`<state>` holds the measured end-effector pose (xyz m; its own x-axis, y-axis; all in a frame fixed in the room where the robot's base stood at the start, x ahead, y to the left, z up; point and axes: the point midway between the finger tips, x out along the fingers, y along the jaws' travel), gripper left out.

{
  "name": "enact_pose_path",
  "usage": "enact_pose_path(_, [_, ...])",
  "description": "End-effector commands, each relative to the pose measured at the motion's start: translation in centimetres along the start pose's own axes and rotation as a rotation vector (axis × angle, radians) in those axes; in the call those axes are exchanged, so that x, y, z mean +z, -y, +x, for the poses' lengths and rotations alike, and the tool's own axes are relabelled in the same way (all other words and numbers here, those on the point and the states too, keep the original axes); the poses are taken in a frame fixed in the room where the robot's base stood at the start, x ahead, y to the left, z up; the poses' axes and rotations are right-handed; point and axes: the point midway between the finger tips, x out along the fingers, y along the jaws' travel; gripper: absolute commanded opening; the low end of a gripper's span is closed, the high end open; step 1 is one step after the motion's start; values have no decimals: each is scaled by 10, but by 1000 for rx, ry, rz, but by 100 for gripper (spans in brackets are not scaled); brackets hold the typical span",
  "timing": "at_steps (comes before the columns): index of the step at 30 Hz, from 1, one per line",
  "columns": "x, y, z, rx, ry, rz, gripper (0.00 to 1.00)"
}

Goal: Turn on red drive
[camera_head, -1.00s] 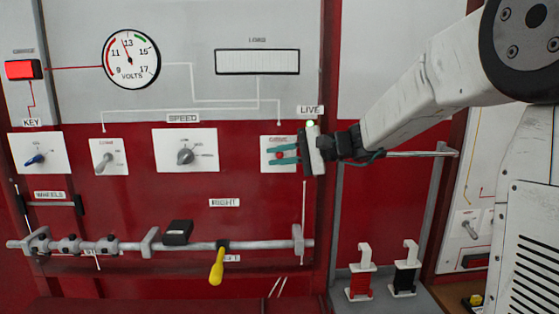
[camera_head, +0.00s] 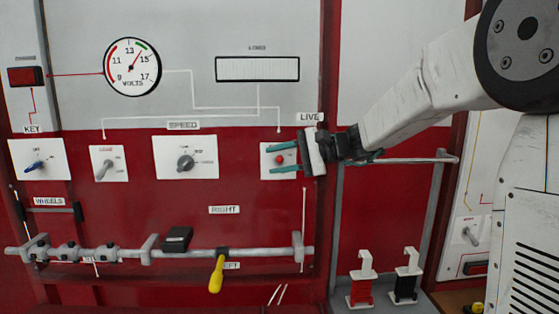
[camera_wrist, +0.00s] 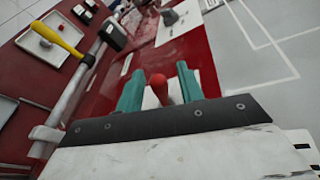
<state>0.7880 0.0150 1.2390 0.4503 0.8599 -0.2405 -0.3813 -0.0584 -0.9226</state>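The red drive knob (camera_head: 279,160) sits on a white plate (camera_head: 268,172) at the right of the red panel, under the LIVE label. My gripper (camera_head: 284,159) faces this plate, with its teal fingers above and below the knob. In the wrist view, the red knob (camera_wrist: 160,88) stands between my two fingers (camera_wrist: 160,88), with a gap on each side. The gripper is open and does not grip the knob. The plate's right part and label are hidden behind the gripper. No green light shows under LIVE.
The volts gauge (camera_head: 131,67) reads between 13 and 15. The charge lamp (camera_head: 25,77) is dark. The speed knob (camera_head: 185,163) is left of the gripper. Below runs a grey rail (camera_head: 120,252) with a yellow-handled lever (camera_head: 216,273). Red (camera_head: 361,290) and black (camera_head: 405,286) connectors stand lower right.

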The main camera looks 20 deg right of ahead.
Motion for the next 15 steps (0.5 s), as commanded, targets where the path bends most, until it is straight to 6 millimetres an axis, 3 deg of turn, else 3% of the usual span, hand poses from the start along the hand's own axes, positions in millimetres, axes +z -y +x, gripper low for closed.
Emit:
enact_pose_path(8, [0, 0, -2, 0, 0, 0, 37])
enact_pose_path(15, [-1, 0, -37, -1, -4, 1, 37])
